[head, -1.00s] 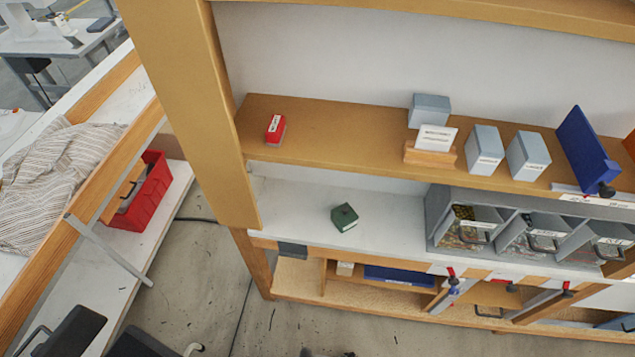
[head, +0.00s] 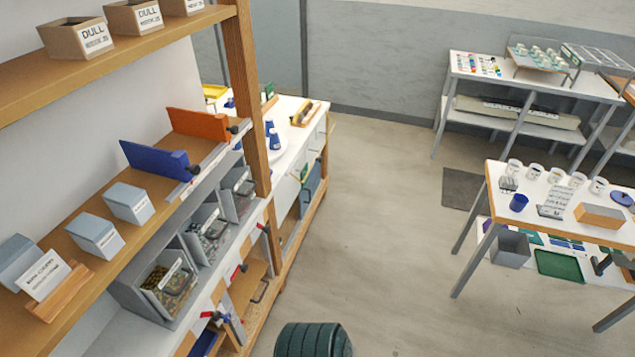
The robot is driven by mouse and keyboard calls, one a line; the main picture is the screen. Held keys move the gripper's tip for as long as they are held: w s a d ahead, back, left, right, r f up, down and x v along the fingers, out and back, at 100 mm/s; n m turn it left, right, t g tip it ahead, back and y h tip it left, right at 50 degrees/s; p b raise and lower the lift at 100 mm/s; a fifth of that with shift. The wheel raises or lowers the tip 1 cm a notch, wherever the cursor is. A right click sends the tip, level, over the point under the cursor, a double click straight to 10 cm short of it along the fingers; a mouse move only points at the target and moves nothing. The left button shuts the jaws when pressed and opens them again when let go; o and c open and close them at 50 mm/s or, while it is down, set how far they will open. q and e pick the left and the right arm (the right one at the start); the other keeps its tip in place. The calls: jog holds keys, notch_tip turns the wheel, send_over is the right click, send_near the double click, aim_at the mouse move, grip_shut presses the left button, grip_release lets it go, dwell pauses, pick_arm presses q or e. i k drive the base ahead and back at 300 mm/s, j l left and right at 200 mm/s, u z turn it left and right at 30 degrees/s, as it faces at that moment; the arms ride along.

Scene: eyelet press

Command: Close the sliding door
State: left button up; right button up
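I cannot make out a sliding door for certain. Below the shelf unit's counter, at the lower middle of the head view, is a low wooden cabinet with light wooden panels (head: 247,284), seen at a steep angle. A dark handle shows beside them, and small red and black knobs or clamps stick out along the front edge. How far any panel is open or shut cannot be told from here. Neither gripper is in view.
The shelf unit (head: 130,262) fills the left, with grey boxes (head: 130,204), drawer bins (head: 165,285) and blue and orange plates. A work table (head: 480,225) with cups stands at right; another table (head: 500,95) stands behind.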

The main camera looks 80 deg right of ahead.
aim_at(306, 196)
jog(key=z, duration=2.7)
jog(key=i+l, duration=1)
jog(key=i, duration=0.25)
